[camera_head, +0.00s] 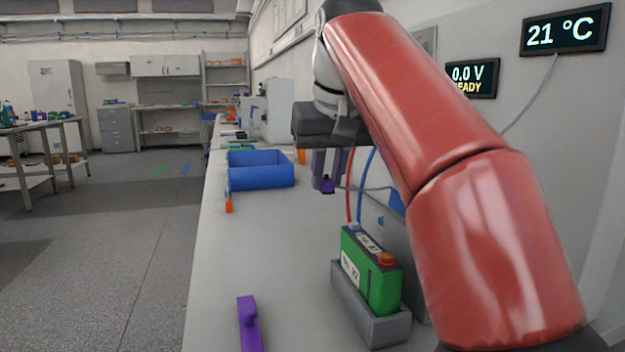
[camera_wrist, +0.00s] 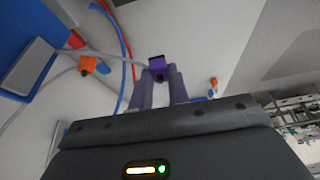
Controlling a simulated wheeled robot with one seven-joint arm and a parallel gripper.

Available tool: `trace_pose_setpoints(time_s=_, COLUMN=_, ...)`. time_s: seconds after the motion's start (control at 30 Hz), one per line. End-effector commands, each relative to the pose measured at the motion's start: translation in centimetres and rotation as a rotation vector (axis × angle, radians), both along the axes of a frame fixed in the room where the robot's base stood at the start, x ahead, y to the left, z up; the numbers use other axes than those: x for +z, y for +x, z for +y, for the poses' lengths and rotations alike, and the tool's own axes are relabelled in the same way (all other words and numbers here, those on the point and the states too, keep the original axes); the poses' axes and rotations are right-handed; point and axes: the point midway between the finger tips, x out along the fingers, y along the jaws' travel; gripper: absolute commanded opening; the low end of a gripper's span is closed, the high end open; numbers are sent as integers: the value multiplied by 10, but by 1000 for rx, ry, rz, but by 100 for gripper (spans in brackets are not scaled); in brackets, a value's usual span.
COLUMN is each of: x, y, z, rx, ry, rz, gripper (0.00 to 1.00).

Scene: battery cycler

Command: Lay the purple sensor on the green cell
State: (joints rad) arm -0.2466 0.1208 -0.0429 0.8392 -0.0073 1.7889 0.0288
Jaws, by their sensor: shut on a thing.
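The purple sensor (camera_head: 328,186) is a small block at the tips of my gripper (camera_head: 327,170), which is shut on it. In the wrist view the sensor (camera_wrist: 157,64) sits between both fingertips, with a grey cable running off to the left. It is in the air above the bench, behind and left of the green cell in the head view. The green cell (camera_head: 383,288) stands upright in a grey holder (camera_head: 372,322), with white labels and an orange piece on its top. The cell is not in the wrist view.
Red and blue cables (camera_head: 362,190) hang between my gripper and the wall, near the cell. A blue bin (camera_head: 262,180) stands farther back on the bench. A purple piece (camera_head: 249,325) lies near the front. The bench between them is clear. Displays (camera_head: 565,30) hang on the wall.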

Motion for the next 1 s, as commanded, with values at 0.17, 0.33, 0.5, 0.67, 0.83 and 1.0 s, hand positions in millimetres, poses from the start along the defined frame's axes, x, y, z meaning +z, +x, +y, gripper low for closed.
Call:
trace_pose_setpoints(time_s=0.17, x=28, y=-69, z=-24, rx=13, ry=1, rz=-5, gripper=0)
trace_pose_setpoints(time_s=0.33, x=38, y=-108, z=-36, rx=23, ry=0, rz=-1, gripper=0)
trace_pose_setpoints(time_s=0.5, x=35, y=-117, z=-38, rx=27, ry=0, rz=2, gripper=0)
trace_pose_setpoints(time_s=0.67, x=23, y=-117, z=-38, rx=27, ry=0, rz=3, gripper=0)
trace_pose_setpoints(time_s=0.83, x=3, y=-117, z=-38, rx=27, ry=-1, rz=2, gripper=0)
trace_pose_setpoints(time_s=1.0, x=-10, y=-117, z=-38, rx=27, ry=0, rz=1, gripper=0)
